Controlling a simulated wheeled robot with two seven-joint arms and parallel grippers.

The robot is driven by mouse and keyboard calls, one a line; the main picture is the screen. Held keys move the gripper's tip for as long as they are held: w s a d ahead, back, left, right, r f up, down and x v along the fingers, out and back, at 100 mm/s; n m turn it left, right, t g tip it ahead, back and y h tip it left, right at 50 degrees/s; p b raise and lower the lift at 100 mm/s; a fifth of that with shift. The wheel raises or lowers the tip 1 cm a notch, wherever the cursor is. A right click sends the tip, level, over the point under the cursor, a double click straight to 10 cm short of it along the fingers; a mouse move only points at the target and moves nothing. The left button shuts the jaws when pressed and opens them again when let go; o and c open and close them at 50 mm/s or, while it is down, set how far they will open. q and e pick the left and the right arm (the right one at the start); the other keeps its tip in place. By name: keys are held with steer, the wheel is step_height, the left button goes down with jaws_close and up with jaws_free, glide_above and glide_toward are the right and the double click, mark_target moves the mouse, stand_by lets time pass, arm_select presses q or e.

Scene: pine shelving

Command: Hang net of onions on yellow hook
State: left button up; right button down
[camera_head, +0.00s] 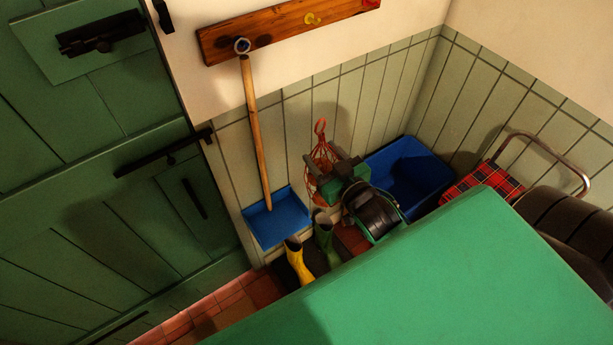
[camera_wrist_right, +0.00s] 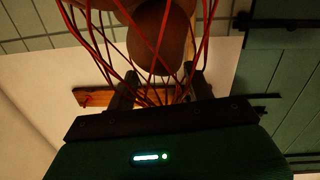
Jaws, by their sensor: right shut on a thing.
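The net of onions (camera_head: 322,158) is a red mesh bag with a red loop at its top. My right gripper (camera_head: 328,168) is shut on it and holds it upright in front of the panelled wall, below the wooden rail. In the right wrist view, red strands of the net (camera_wrist_right: 158,82) pass between the two dark fingers, with a round brownish onion behind them. The yellow hook (camera_head: 311,19) is on the rail, above the net and slightly left of it, and looks empty. My gripper hides part of the net. My left gripper is out of view.
The wooden rail (camera_head: 275,30) also has a red hook (camera_head: 370,3) at right. A long-handled blue dustpan (camera_head: 280,219) hangs at its left end. Below stand a yellow boot (camera_head: 298,263), a green boot (camera_head: 325,240) and a blue crate (camera_head: 428,165). A green door (camera_head: 80,220) is at left.

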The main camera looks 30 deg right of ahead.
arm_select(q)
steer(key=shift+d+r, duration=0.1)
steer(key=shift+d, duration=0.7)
